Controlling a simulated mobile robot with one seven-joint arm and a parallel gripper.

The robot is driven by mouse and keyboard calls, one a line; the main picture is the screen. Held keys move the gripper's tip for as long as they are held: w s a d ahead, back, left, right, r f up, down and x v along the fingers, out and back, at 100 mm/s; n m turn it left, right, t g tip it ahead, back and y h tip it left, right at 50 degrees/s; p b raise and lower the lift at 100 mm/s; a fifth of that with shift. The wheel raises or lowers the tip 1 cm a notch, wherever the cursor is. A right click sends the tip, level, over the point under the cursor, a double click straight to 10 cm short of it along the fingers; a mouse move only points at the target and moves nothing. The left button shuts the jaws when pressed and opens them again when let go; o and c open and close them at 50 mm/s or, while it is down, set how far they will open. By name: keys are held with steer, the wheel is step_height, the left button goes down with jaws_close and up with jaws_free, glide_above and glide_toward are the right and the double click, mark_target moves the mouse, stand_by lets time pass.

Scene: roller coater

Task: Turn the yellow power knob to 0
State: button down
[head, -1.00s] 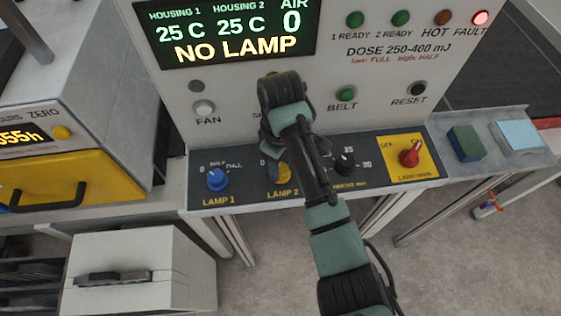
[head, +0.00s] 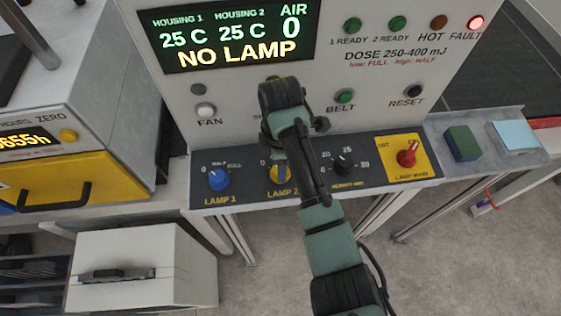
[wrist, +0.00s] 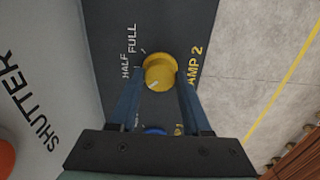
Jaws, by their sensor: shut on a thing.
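The yellow power knob (wrist: 160,70) sits on the dark LAMP 2 panel in the wrist view. Its white mark points to the lower left, below the HALF label. In the head view the yellow knob (head: 274,176) is partly hidden by my gripper (head: 281,170). In the wrist view the two blue-grey fingers of my gripper (wrist: 159,84) stand on either side of the knob and are shut on it. The 0 label of this knob shows at its left in the head view.
A blue LAMP 1 knob (head: 218,180) is to the left. A black knob (head: 343,163) and a red switch on a yellow plate (head: 407,155) are to the right. The display (head: 230,35) above reads NO LAMP. Green and blue blocks (head: 462,143) lie farther right.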

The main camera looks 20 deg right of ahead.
steer(key=shift+r, duration=0.1)
stand_by(0.3)
steer(key=shift+c, duration=1.8)
jaws_free()
step_height(320, 180, up, 13)
steer(key=p, duration=0.4)
steer(key=shift+p, duration=0.3)
